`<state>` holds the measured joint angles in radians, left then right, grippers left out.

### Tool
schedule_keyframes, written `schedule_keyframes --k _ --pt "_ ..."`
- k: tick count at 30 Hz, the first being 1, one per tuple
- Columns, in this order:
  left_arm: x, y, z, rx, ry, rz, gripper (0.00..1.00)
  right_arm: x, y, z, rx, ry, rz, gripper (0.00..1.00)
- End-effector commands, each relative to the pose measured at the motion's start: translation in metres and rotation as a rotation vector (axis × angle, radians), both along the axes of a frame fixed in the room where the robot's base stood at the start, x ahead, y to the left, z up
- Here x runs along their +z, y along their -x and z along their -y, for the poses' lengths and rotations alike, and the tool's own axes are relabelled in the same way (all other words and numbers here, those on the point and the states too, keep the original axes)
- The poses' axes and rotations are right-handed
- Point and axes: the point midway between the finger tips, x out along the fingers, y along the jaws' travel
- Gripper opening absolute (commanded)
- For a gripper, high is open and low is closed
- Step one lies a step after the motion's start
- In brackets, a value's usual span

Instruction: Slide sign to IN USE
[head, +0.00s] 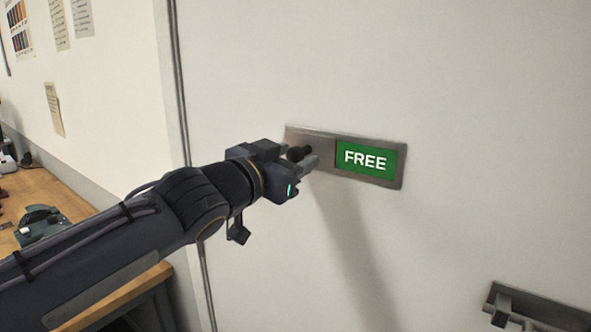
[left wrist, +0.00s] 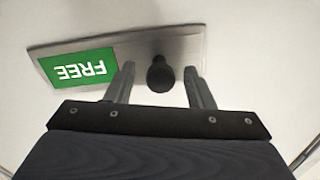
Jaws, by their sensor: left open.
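The sliding sign (head: 345,139) is a metal plate on a pale door, and its green panel (head: 366,159) reads FREE. A dark round knob (head: 297,153) stands out at the left part of the plate. My left gripper (head: 307,158) is at the knob, open. In the left wrist view the sign plate (left wrist: 190,44) appears upside down, and the knob (left wrist: 160,75) lies between the two open fingers (left wrist: 161,86), with gaps at both sides. My right gripper is not in view.
A metal door handle (head: 540,308) is at the lower right. A wooden bench (head: 75,207) with tools stands along the wall at the left. Papers (head: 54,109) hang on that wall. The door surface around the sign is clear.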

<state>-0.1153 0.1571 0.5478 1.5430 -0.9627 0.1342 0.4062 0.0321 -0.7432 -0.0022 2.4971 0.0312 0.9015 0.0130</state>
Motion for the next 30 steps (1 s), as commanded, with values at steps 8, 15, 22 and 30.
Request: schedule_keyframes --k 8,15,22,30 --pt "0.001 -0.0103 0.007 0.001 0.0 0.0 0.48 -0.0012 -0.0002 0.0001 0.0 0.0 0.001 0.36" --pt "0.001 -0.0103 0.0066 0.002 0.0 0.0 0.38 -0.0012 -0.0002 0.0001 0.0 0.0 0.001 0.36" --pt "0.0009 -0.0102 0.0065 0.002 -0.001 0.0 0.08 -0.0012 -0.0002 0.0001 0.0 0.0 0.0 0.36" --pt "-0.0003 -0.0095 0.0076 0.001 -0.001 0.001 0.0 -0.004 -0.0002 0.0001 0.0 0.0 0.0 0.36"
